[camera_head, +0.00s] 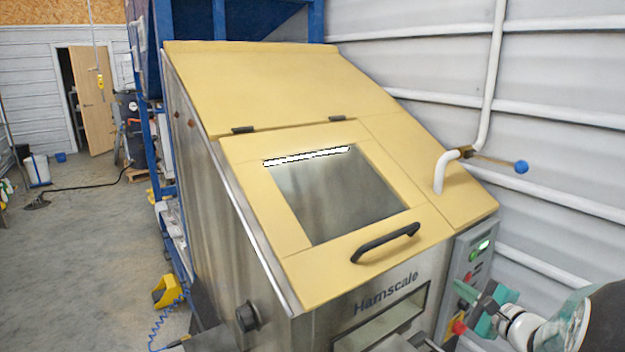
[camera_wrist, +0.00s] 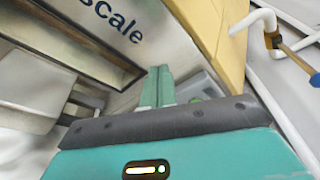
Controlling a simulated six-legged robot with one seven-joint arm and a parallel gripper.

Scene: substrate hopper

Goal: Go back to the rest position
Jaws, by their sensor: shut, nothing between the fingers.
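My gripper (camera_head: 482,302) is at the lower right in the head view, in front of the hopper's control panel (camera_head: 462,270). In the wrist view my gripper (camera_wrist: 159,72) shows two green fingers side by side and shut, with nothing held. The yellow-topped hopper (camera_head: 270,90) stands in the middle of the head view. Its windowed lid (camera_head: 240,150) is closed, with a black handle (camera_head: 386,243) on its lower edge. My gripper's fingers hide part of the panel, so I cannot tell whether they touch it.
A white pipe (camera_head: 484,90) runs down the wall, with a blue-knobbed lever (camera_head: 521,167) sticking out to the right. A slot opening (camera_head: 385,318) is on the hopper's front. A yellow foot pedal (camera_head: 166,291) lies on the floor at left. Open floor (camera_head: 90,250) lies farther left.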

